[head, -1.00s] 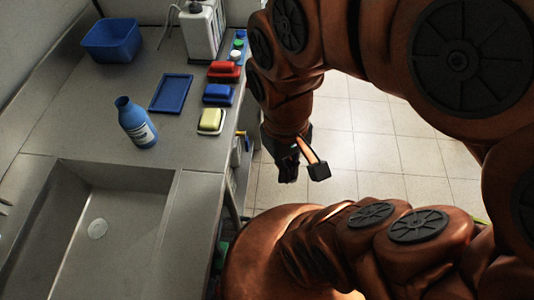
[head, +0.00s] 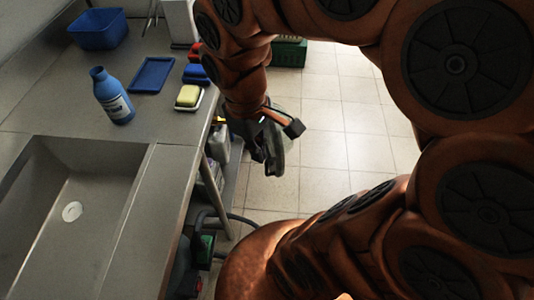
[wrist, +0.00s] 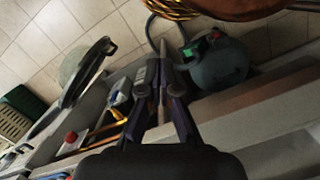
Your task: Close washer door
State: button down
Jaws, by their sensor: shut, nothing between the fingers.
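My gripper (head: 264,152) hangs beside the counter's front edge, over the tiled floor, in the head view. In the wrist view its two dark fingers (wrist: 160,68) are together with nothing between them. A round, dark-rimmed piece with a pale greenish disc (wrist: 76,72), which looks like the washer door, stands out edge-on to the left of the fingers, apart from them. The washer's body and door opening cannot be made out. In the head view, a dark grey curved shape beside the gripper may be the same door, but I cannot tell.
The counter (head: 165,150) holds a blue bottle (head: 113,97), a blue tray (head: 152,75), a blue bin (head: 98,28) and a yellow sponge (head: 188,96). A dark green canister (wrist: 217,62) with a hose stands right of the fingers. A green crate (head: 288,52) is on the floor. Tiles are clear at right.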

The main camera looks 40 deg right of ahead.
jog(key=w+d+f+n+h+b, duration=0.1)
jog(key=w+d+f+n+b, duration=0.3)
jog(key=w+f+b, duration=0.45)
jog(key=w+d+f+n+b, duration=0.3)
jog(key=w+d+f+b, duration=0.4)
jog(key=f, duration=0.3)
jog(key=w+d+f+n+h+b, duration=0.1)
jog(key=w+d+f+n+b, duration=0.2)
jog(key=w+d+f+b, duration=0.35)
notch_tip(320, 180, down, 12)
jog(key=b, duration=0.4)
jog(key=shift+d+f, duration=0.25)
jog(key=shift+d, duration=0.2)
jog(key=shift+s, duration=0.15)
